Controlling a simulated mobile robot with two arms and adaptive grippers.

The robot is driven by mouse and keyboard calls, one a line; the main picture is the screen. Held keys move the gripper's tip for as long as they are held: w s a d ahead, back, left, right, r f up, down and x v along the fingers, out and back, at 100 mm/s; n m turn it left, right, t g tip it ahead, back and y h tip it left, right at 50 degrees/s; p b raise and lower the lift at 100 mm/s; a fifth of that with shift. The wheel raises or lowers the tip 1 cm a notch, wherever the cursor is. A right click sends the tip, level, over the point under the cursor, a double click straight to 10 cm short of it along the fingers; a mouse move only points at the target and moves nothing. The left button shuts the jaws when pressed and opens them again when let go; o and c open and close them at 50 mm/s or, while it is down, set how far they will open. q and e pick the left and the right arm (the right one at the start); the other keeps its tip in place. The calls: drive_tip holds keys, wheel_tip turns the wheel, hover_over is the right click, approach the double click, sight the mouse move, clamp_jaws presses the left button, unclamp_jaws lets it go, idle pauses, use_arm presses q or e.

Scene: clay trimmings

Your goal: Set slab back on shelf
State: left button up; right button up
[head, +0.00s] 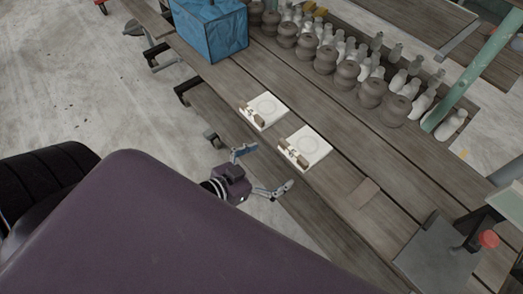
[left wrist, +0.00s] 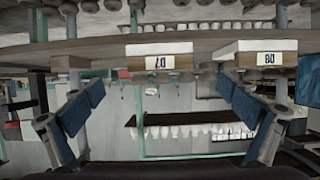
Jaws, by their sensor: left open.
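Two white square slabs lie on the wooden shelf: one (head: 269,107) farther back and one (head: 313,143) nearer, each with a round ring mark and small brownish pieces on its left edge. A small flat brown piece (head: 364,193) lies farther right on the boards; I cannot tell which is the task's slab. My left gripper (head: 265,170) is open and empty, beside the shelf's near edge, apart from the slabs. In the left wrist view two white blocks with number labels, a left one (left wrist: 158,48) and a right one (left wrist: 266,46), show beyond the open fingers. My right gripper is not in view.
A blue box (head: 212,30) stands at the back left of the shelf. Rows of dark round pots (head: 325,60) and pale bottles (head: 398,80) fill the far side. A green post (head: 470,80) and a grey plate (head: 435,255) are at the right. Concrete floor is open at left.

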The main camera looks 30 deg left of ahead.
use_arm(q)
drive_tip(key=s+a+f+n+g+y, duration=0.1)
drive_tip(key=s+a+f+g, duration=0.15)
drive_tip(key=f, duration=0.65)
drive_tip(key=s+a+f+g+y, duration=0.1)
drive_tip(key=s+a+f+y, duration=0.2)
drive_tip(key=f, duration=0.7)
drive_tip(key=s+a+f+n+g, duration=0.1)
drive_tip(key=s+a+f+g, duration=0.2)
drive_tip(key=f, duration=0.6)
drive_tip(key=s+d+f+g, duration=0.1)
drive_tip(key=s+f+g, duration=0.1)
drive_tip(key=s+f, duration=0.6)
drive_tip(key=s+d+f+g, duration=0.2)
drive_tip(key=s+f, duration=0.6)
drive_tip(key=s, duration=0.8)
drive_tip(key=shift+d+f+g+y, duration=0.3)
drive_tip(key=shift+g, duration=0.35)
wheel_tip(320, 180, down, 2)
drive_tip(key=shift+f+b, duration=0.15)
drive_tip(key=shift+b, duration=0.95)
